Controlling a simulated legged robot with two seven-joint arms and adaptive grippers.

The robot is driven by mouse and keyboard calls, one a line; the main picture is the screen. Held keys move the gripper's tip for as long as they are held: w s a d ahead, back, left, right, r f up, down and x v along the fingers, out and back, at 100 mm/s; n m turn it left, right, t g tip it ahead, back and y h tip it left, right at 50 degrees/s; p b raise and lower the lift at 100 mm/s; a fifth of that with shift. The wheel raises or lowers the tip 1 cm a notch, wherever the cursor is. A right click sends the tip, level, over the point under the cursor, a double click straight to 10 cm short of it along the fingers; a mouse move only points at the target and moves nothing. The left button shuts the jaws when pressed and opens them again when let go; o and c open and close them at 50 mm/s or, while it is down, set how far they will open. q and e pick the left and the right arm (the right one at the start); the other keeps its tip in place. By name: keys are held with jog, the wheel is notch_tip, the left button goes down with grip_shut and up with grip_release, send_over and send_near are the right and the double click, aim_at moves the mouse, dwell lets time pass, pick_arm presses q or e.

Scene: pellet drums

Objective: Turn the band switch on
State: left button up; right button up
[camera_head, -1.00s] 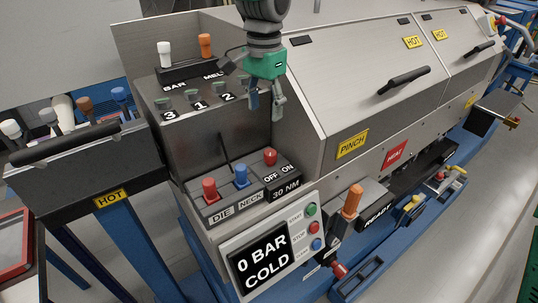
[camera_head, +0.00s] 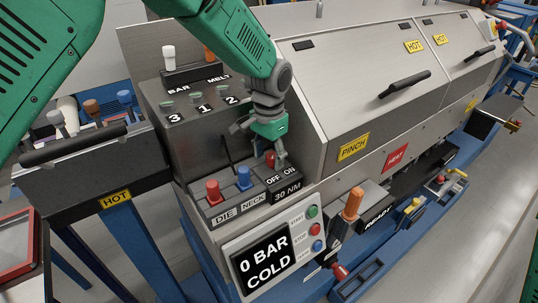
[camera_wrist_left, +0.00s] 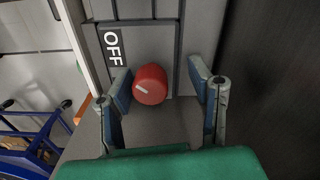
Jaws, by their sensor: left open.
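A red knob (camera_head: 270,157) stands beside the OFF and ON labels, above the 30 NM label; I take it to be the band switch. In the left wrist view the red knob (camera_wrist_left: 150,85) shows face-on, with a white pointer mark slanting toward the upper left, on the OFF label's side. My left gripper (camera_head: 277,152) is at the knob, its green body above it. In the left wrist view the gripper (camera_wrist_left: 161,78) is open, with a finger on each side of the knob and gaps visible on both sides. My right gripper is not in view.
A red DIE knob (camera_head: 213,190) and a blue NECK knob (camera_head: 243,178) stand close to the left. Behind is a raised panel (camera_head: 205,125) with switches 1, 2 and 3. A sloped metal cover (camera_head: 330,110) rises at the right. A control screen (camera_head: 265,260) is in front.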

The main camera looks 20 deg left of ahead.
pick_arm(q)
jog(key=shift+d, duration=0.25)
jog(key=shift+d+r, duration=0.1)
jog(key=shift+d, duration=0.45)
grip_shut()
jog(key=shift+a, duration=0.3)
jog(key=shift+d+r+n+p, duration=0.1)
jog(key=shift+d+n+p, duration=0.05)
jog(key=shift+n+p, duration=0.85)
jog(key=n+p, duration=0.2)
jog(key=n, duration=0.2)
jog(key=shift+n, duration=0.4)
jog(key=n+p, duration=0.1)
jog(key=n, duration=0.3)
jog(key=shift+n, duration=0.3)
jog(key=shift+n+p, duration=0.55)
jog(key=shift+n, duration=1.65)
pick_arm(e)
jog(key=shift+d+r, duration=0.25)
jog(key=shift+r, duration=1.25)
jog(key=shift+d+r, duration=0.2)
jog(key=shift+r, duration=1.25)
